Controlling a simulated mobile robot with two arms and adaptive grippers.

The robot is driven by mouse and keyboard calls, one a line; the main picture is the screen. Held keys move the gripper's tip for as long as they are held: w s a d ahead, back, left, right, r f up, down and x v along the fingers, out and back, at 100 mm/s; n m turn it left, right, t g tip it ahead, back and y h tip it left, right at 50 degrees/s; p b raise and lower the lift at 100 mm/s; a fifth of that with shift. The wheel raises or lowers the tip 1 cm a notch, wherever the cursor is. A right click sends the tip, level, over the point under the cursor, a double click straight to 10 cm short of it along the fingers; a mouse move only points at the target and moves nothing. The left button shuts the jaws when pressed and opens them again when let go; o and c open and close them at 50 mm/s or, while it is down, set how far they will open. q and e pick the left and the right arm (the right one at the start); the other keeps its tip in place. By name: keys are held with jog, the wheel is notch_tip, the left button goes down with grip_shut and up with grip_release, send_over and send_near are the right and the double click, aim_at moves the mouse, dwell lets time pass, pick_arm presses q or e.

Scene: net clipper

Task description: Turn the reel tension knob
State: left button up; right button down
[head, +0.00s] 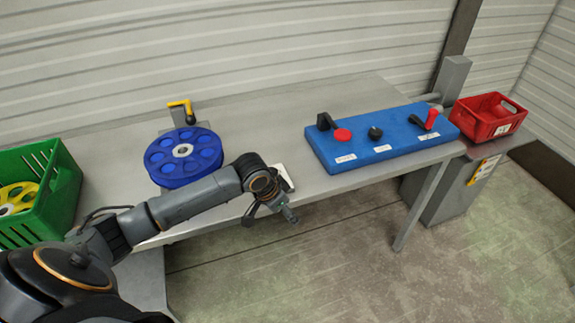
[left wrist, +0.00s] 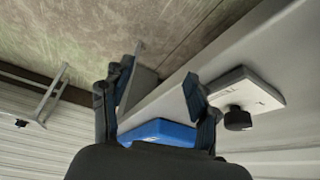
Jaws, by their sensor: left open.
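A black knob (left wrist: 237,118) stands on a white plate with a label (left wrist: 246,90) in the left wrist view, just to the right of my right-hand finger there. In the head view the white plate (head: 288,172) shows at the table's front edge, partly behind my wrist; its knob is hidden there. My left gripper (head: 274,210) is open and empty, beside the plate at the front edge. Its fingers (left wrist: 158,76) stand apart in the left wrist view, with nothing between them close by. I cannot tell whether a finger touches the knob. My right gripper is not in view.
A blue reel (head: 165,160) lies on the table (head: 240,110) behind my arm, near a yellow handle (head: 182,104). A blue control panel (head: 380,150) with knobs and levers sits to the right. A green crate (head: 62,190) stands left, a red crate (head: 490,118) far right.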

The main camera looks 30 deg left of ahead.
pick_arm(q)
jog(key=w+a+r+n, duration=0.2)
jog(key=w+a+r, duration=0.2)
jog(key=a+r, duration=0.95)
jog(key=shift+y, duration=0.4)
jog(key=x, duration=0.4)
jog(key=d+p+x, duration=0.1)
jog(key=x, duration=0.7)
jog(key=shift+w+d+p, duration=0.3)
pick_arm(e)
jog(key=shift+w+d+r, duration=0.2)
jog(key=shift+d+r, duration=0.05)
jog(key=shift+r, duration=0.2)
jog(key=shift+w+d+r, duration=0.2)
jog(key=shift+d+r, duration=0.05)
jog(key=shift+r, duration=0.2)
pick_arm(q)
jog(key=shift+c, duration=0.5)
jog(key=c, duration=1.1)
